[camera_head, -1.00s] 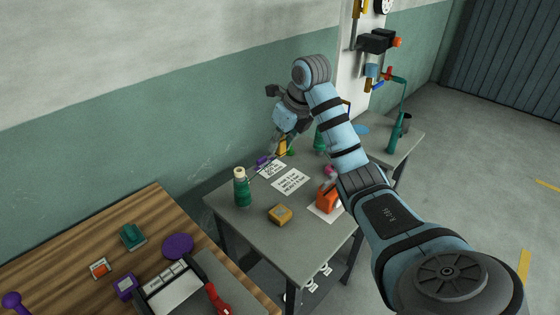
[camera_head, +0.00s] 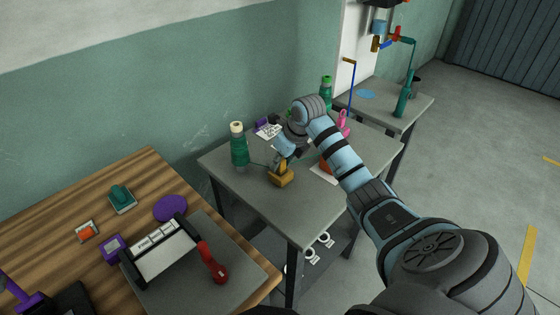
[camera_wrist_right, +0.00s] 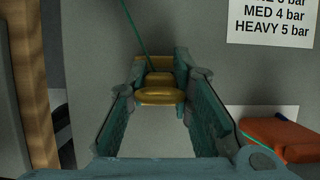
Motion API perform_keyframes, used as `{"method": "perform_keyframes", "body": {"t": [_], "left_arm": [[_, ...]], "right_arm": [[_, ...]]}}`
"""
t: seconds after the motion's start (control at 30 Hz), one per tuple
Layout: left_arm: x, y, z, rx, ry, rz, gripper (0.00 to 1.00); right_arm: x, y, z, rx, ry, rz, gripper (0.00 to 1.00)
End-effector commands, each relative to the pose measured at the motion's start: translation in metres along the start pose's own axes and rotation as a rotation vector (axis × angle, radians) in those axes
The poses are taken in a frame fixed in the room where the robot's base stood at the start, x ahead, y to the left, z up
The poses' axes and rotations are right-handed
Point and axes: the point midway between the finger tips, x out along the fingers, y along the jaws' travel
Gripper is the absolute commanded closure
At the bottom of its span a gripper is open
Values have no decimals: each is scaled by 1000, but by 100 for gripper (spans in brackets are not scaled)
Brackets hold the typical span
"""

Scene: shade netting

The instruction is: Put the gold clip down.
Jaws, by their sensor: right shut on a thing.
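My right gripper (camera_head: 283,160) is low over the middle table, beside the green spool bottle. It is shut on the gold clip (camera_wrist_right: 160,97), which shows between the fingers in the right wrist view (camera_wrist_right: 160,90). In the head view a gold block (camera_head: 281,180) stands on the table right under the gripper. The clip and block overlap there, and I cannot tell whether they touch. My left gripper is not in view.
The green spool bottle (camera_head: 239,148) stands just left of the gripper. Printed cards and an orange object (camera_wrist_right: 280,138) lie to the right. The grey table (camera_head: 300,215) is clear in front. A wooden bench (camera_head: 150,170) with several tools adjoins at left.

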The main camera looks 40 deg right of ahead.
Motion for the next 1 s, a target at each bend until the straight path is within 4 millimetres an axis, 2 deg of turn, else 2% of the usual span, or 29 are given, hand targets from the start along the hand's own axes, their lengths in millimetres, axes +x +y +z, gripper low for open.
{"method": "perform_keyframes", "body": {"t": [0.23, 0.27, 0.37, 0.67, 0.77, 0.87, 1.0], "left_arm": [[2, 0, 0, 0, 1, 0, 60], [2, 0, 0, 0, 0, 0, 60], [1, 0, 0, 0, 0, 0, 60], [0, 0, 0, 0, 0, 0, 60], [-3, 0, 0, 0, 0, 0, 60], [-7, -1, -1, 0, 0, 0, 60], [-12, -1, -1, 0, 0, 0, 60]], "right_arm": [[3, 0, -1, 0, 0, 0, 98], [2, 0, -1, 0, 0, 0, 74], [2, 0, -1, 0, 1, 0, 59], [0, 0, 0, 0, 0, 0, 59], [-10, -1, 1, 0, -1, 0, 59], [-33, -1, 2, -2, -2, -3, 59], [-74, -2, 2, -2, -2, -4, 59]]}}
